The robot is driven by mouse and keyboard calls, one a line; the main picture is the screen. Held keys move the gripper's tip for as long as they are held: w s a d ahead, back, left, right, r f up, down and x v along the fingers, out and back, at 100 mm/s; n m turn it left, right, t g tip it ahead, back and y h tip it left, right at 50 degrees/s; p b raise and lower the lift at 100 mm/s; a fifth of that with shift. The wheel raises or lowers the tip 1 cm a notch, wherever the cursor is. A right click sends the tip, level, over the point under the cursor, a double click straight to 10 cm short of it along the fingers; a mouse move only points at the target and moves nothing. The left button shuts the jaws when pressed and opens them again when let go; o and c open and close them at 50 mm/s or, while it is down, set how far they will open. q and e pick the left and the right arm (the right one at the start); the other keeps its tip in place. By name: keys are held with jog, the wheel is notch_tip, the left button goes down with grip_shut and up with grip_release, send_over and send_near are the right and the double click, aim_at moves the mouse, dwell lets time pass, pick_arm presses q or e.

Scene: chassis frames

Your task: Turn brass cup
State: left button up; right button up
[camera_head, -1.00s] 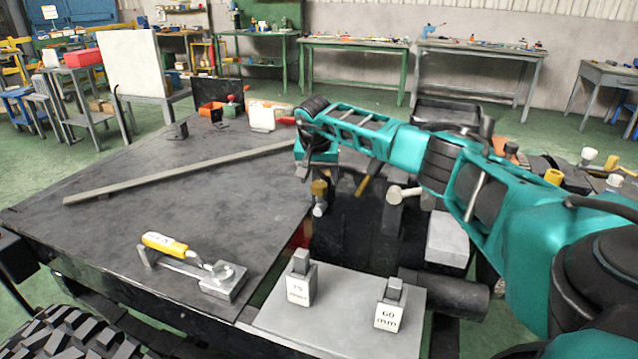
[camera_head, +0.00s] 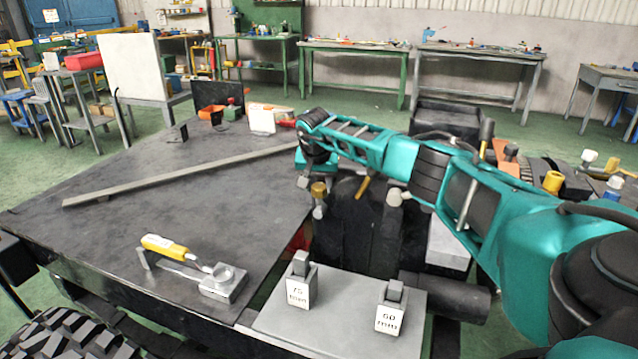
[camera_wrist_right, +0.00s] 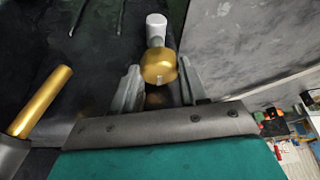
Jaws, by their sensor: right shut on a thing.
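The brass cup (camera_head: 319,189) is a short gold cylinder on a pale grey, round-ended stem. It sits at the dark frame's edge near the middle of the head view. In the right wrist view the brass cup (camera_wrist_right: 158,66) lies between the two grey fingers, with the pale stem end (camera_wrist_right: 156,22) beyond it. My right gripper (camera_head: 312,184) comes from above and is shut on the cup. Its fingers (camera_wrist_right: 158,82) are on either side of the cup in the wrist view. My left gripper is not in view.
A brass rod (camera_head: 363,187) and a white-headed knob (camera_head: 397,197) stand close right of the gripper. Blocks marked 75 mm (camera_head: 299,285) and 60 mm (camera_head: 391,310) rest on a grey plate (camera_head: 340,334). A yellow-handled tool (camera_head: 165,246) and long bar (camera_head: 180,174) lie on the dark table.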

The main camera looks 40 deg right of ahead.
jog(key=c, duration=0.3)
jog(key=shift+w+m+g+h, duration=0.1)
jog(key=shift+m+g+h, duration=0.2)
jog(key=shift+m, duration=1)
jog(key=m+g, duration=0.1)
jog(key=m, duration=0.1)
jog(key=shift+w+m+b, duration=0.1)
jog(key=shift+m+b, duration=0.2)
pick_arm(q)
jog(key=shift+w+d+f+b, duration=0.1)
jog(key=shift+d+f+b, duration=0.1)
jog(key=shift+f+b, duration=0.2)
pick_arm(e)
jog(key=shift+m+h, duration=0.3)
jog(key=shift+m, duration=0.3)
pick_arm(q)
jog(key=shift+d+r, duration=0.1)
